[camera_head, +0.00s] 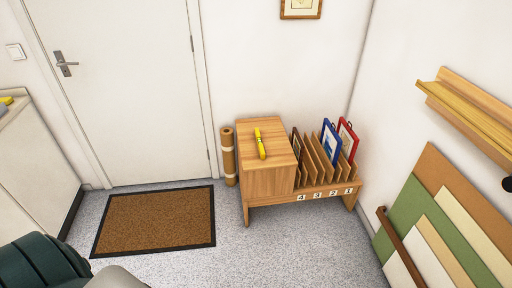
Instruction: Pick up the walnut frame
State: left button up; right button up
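A dark brown frame, which looks like the walnut frame (296,144), stands upright in the leftmost slot of a wooden rack (327,192), above the label 4. It is seen nearly edge-on, and its lower part is hidden by the rack. A blue frame (325,128) and a red frame (354,139) stand in slots further right. The slots between the brown and blue frames look empty. Neither of my grippers is in view.
A wooden cabinet (262,183) with a yellow tool (260,144) on top adjoins the rack on the left. A brown roll (228,158) stands beside it. Boards (447,205) lean at the right wall below a shelf (465,115). Floor before the rack is clear.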

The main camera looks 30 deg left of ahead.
aim_at(298, 146)
jog(key=i+l+u, duration=0.1)
jog(key=l+u, duration=0.5)
jog(key=u, duration=0.15)
jog(key=i+z, duration=1.05)
jog(key=k+j, duration=0.05)
